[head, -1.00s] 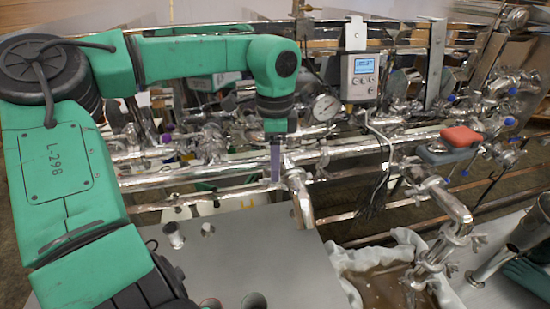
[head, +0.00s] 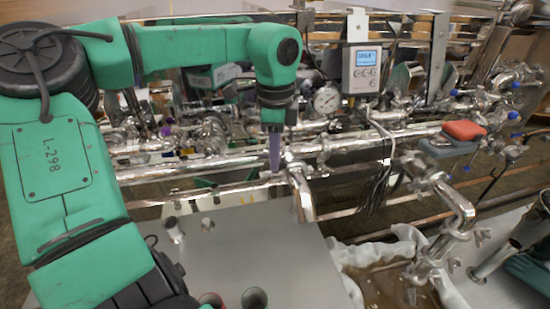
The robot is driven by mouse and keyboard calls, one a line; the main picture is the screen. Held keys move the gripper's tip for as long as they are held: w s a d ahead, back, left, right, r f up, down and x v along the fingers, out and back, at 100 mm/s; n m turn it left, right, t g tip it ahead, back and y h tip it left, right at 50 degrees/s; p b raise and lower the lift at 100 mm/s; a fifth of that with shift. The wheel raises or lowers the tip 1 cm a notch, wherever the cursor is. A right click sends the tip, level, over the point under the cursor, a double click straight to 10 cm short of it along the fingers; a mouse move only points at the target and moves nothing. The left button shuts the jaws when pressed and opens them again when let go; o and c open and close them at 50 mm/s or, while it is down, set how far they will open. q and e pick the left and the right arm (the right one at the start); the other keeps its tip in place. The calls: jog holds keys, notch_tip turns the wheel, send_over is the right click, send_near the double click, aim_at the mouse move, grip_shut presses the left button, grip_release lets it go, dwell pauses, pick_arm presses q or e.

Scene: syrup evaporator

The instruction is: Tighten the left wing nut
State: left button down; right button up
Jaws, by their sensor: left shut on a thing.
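My left gripper (head: 274,163) points straight down at the left end of the steel pipework, beside a downturned elbow spout (head: 302,192). Its narrow purple-grey fingers look closed at the pipe joint next to this elbow. The left wing nut is hidden by the fingertips, and the gripper is shut on it there. My right gripper is out of view.
A dial gauge (head: 326,100) and a grey display box (head: 362,70) stand just behind the gripper. A red block (head: 464,130) rests to the right.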

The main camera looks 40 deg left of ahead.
pick_arm(q)
jog(key=m+b, duration=0.1)
jog(key=m, duration=0.1)
jog(key=shift+m, duration=0.3)
jog(key=m, duration=0.2)
jog(key=shift+m+b, duration=0.4)
jog(key=m, duration=0.3)
jog(key=shift+m, duration=2.1)
jog(key=c, duration=0.9)
grip_release()
jog(key=shift+o, duration=0.2)
jog(key=shift+s, duration=0.15)
